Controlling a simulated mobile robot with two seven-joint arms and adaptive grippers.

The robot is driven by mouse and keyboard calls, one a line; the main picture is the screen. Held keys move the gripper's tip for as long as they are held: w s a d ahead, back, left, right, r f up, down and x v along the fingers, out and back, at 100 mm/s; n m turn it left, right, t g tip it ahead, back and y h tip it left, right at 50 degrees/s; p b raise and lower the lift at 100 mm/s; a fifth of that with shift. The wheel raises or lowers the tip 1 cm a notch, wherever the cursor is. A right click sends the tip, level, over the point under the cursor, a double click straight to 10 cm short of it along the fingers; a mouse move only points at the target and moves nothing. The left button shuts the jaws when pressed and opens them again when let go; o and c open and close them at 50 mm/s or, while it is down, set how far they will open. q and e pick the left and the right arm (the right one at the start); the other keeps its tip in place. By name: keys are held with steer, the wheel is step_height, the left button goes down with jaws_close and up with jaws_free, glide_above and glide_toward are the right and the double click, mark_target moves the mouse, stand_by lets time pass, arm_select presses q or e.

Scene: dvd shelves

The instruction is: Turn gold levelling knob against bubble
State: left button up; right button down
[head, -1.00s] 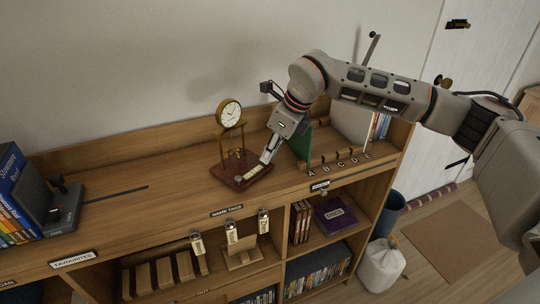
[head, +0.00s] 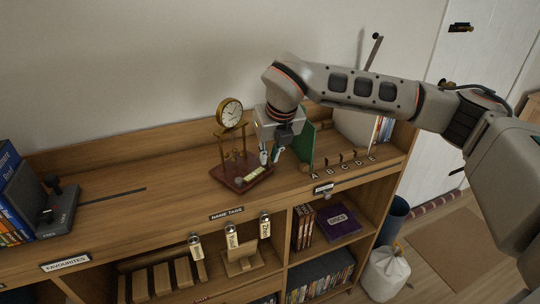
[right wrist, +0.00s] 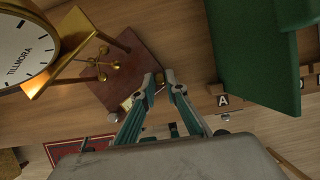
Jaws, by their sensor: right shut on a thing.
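A gold clock (head: 230,113) with a white dial stands on a dark red base (head: 230,180) on the shelf top. It also shows in the right wrist view (right wrist: 24,50). A small pale plate (head: 254,174) lies on the base's front; I cannot make out a bubble. My right gripper (head: 270,157) points down at the base's right end. In the right wrist view its fingertips (right wrist: 165,79) are close together at the base's corner, shut on what appears to be the gold levelling knob, which they hide. My left gripper is not in view.
Books and a dark stand (head: 62,205) are at the left. Name tags (head: 231,237) hang at the front edge. The shelf top left of the clock is mostly clear.

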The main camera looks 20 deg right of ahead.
stand_by(0.6)
steer(key=c, duration=2)
jaws_free()
steer(key=v, duration=1.2)
steer(key=shift+a, duration=0.1)
